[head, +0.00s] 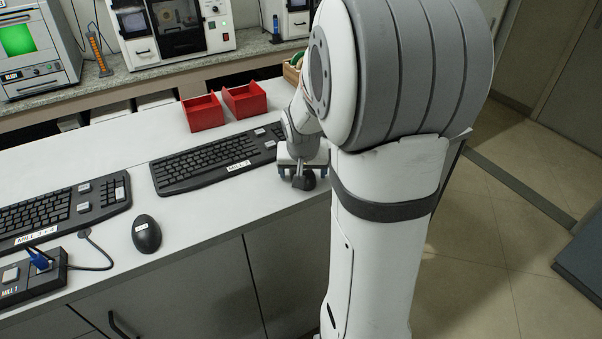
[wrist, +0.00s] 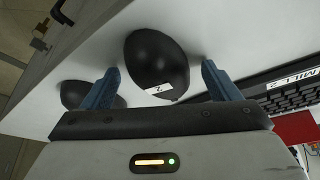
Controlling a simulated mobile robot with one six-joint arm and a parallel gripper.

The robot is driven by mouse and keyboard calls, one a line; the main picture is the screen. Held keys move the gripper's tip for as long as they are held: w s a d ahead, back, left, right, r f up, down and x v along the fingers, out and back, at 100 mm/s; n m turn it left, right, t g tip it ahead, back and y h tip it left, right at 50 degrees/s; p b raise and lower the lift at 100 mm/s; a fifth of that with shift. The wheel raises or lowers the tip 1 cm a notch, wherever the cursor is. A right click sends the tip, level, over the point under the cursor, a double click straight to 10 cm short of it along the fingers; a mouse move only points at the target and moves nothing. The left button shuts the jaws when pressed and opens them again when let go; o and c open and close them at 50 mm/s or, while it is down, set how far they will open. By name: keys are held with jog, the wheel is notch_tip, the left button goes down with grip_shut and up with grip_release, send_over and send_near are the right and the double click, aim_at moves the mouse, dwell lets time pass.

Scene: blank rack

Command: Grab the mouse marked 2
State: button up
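The mouse marked 2 (wrist: 157,60) is black and rounded, with a white label reading 2. In the wrist view it sits between the two blue fingers of my gripper (wrist: 160,72), with a visible gap on each side. The fingers are open and do not appear to touch it. In the head view my gripper (head: 302,176) is low over the counter's front edge, and a dark mouse (head: 308,183) shows partly under it. Another black mouse (head: 146,235) with a white label lies on the counter to the left.
A keyboard labelled MILL 2 (head: 215,162) lies beside my gripper, and it shows at right in the wrist view (wrist: 290,97). Another dark rounded thing (wrist: 75,94) is partly behind the left finger. Red bins (head: 204,112) stand farther back. A control box (head: 30,277) is at far left.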

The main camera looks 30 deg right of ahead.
jog(key=c, duration=1)
